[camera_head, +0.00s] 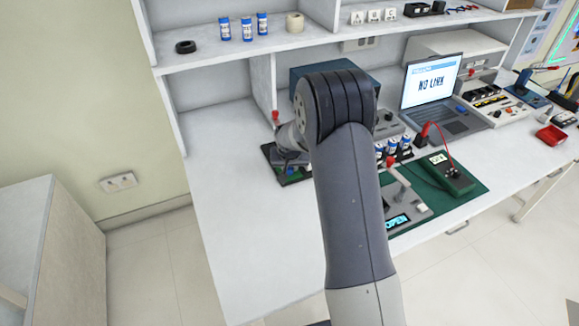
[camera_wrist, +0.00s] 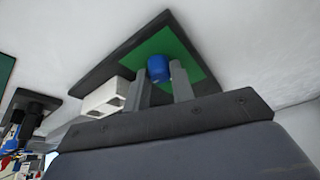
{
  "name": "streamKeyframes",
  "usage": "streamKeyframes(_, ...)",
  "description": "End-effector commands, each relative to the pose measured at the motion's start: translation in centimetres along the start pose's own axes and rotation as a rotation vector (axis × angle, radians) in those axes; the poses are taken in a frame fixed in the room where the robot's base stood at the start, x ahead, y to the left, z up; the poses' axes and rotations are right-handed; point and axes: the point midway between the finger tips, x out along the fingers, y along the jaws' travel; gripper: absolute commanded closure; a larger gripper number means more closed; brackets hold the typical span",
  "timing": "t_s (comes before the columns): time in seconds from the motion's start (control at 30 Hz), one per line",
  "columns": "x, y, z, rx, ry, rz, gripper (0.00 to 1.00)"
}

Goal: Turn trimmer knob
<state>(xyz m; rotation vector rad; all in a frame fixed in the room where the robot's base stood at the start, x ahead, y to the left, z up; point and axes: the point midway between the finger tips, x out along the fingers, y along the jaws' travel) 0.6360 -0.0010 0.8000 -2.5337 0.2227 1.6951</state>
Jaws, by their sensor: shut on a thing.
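The trimmer knob (camera_wrist: 159,68) is a small blue cylinder standing on a green board (camera_wrist: 172,44) in the wrist view. The board is set on a dark base plate (camera_wrist: 92,82). My gripper (camera_wrist: 166,75) has its two grey fingers at the knob, one on each side, and is shut on it. In the head view my arm covers most of this spot. The left part of the dark base (camera_head: 276,157) shows beside my wrist there, and the knob and fingertips are hard to make out.
A white connector block (camera_wrist: 104,98) sits on the plate close to my fingers. A green meter (camera_head: 447,174) with a red lead and small blue-and-white bottles stand right of my arm. The bench's left part (camera_head: 215,215) is clear.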

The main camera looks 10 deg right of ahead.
Motion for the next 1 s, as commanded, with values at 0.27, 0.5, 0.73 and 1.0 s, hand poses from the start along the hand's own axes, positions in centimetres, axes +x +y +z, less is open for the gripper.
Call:
streamKeyframes(0.27, 0.0, 0.0, 0.0, 0.0, 0.0, 0.001, 0.67)
streamKeyframes(0.5, 0.0, 0.0, 0.0, 0.001, 0.0, 0.001, 0.55)
streamKeyframes(0.73, -0.4, 0.0, 0.0, 0.001, 0.001, 0.0, 0.55)
streamKeyframes(1.0, -4.2, -0.1, -0.1, 0.001, 0.003, 0.0, 0.55)
